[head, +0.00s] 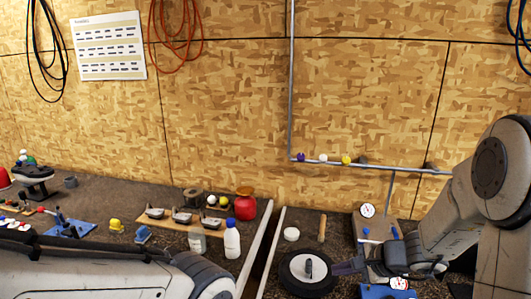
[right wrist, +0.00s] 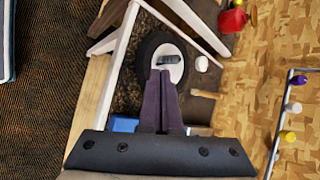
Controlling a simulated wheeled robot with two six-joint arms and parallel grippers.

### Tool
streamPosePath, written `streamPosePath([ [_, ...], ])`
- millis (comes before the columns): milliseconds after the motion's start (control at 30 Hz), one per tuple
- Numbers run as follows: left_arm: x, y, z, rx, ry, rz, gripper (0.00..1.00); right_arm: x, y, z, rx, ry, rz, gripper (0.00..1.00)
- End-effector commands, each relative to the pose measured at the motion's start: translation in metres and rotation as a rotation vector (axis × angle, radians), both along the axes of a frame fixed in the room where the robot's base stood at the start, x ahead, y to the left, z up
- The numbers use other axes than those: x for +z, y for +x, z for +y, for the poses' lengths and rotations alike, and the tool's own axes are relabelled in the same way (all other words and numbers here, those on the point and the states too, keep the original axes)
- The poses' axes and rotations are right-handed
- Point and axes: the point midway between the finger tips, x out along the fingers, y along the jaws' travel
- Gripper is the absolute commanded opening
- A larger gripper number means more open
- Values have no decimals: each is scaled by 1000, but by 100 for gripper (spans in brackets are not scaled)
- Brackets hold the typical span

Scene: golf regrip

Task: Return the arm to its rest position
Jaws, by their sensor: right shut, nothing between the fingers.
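My right arm comes in from the right in the head view. Its gripper (head: 338,268) is shut and empty, with its fingertips by a black wheel-like ring with a white centre (head: 297,275). In the right wrist view the dark fingers (right wrist: 165,76) lie together, and their tips overlap the lower part of the same ring (right wrist: 149,50). Whether they touch it I cannot tell. My left arm (head: 110,278) crosses the lower left of the head view; its gripper is not in view.
White rails (head: 256,245) edge a gap in the bench. A white bottle with a blue cap (head: 232,240) and a red container (head: 245,205) stand left of it. A white disc (head: 291,234), a wooden handle (head: 322,228) and a dial gauge (head: 367,210) are near my right arm.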

Motion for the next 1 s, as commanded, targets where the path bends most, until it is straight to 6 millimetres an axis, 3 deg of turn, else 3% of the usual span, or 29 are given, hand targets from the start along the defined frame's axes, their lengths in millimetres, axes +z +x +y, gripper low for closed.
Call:
streamPosePath([
  [33,0,0,0,0,0,0,0,9,-16,40,164,-37,-10,0],
  [100,-1,0,0,0,0,0,0,17,-46,85,386,-94,-18,0],
  [200,-1,0,0,0,0,0,0,26,-102,137,734,-198,-35,0],
  [300,-2,0,0,0,0,0,0,30,-165,165,1089,-332,-61,0],
  [400,-2,0,0,0,0,0,0,32,-216,170,1403,-482,-101,0],
  [533,-3,0,0,0,0,0,0,34,-254,159,1700,-666,-163,0],
  [700,-3,0,0,0,0,0,0,36,-269,146,1889,-815,-220,0],
  [1000,-3,0,0,0,0,0,0,37,-270,143,1919,-846,-228,0],
])
